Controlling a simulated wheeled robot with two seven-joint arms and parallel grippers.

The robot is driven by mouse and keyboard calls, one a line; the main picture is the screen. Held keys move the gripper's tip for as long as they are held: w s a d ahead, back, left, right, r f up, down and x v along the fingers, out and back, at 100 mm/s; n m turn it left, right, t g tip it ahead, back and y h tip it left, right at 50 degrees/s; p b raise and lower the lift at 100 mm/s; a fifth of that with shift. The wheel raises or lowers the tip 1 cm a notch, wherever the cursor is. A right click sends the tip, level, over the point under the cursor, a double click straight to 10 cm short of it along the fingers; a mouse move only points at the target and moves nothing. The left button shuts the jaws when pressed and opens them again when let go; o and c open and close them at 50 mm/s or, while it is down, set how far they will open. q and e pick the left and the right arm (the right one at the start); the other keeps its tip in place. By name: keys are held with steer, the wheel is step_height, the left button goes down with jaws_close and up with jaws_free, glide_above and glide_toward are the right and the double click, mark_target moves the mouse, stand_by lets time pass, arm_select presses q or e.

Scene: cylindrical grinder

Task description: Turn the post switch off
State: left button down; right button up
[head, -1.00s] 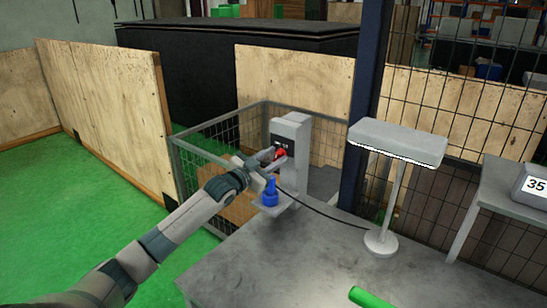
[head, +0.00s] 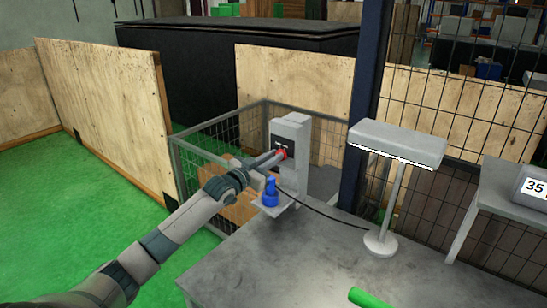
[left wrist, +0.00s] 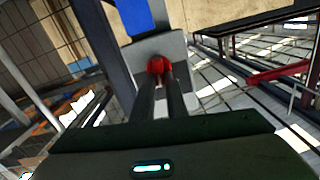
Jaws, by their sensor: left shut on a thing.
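The post (head: 292,182) is a grey upright box with a dark face, standing at the corner of the grey table. Its red switch (head: 283,154) sits on the dark face; in the left wrist view the red switch (left wrist: 158,66) shows between the fingertips. My left gripper (head: 278,157) reaches in from the left and is shut on the red switch; its two dark fingers (left wrist: 160,80) show in the left wrist view. The fingers partly hide the switch, and its exact setting cannot be told. My right gripper is not in view.
A blue object (head: 270,194) stands on a small ledge just below my left gripper. A grey lamp (head: 397,143) stands on the table (head: 290,260), with a black cable running to its base. A wire mesh cage (head: 210,150) lies behind. A green bar (head: 370,297) is at the front.

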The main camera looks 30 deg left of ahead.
arm_select(q)
steer(key=n, duration=0.5)
steer(key=shift+a+n+p, duration=0.3)
steer(key=shift+n+p, duration=0.1)
steer(key=c, duration=1.8)
jaws_free()
steer(key=shift+o, duration=0.2)
steer(key=shift+s, duration=0.1)
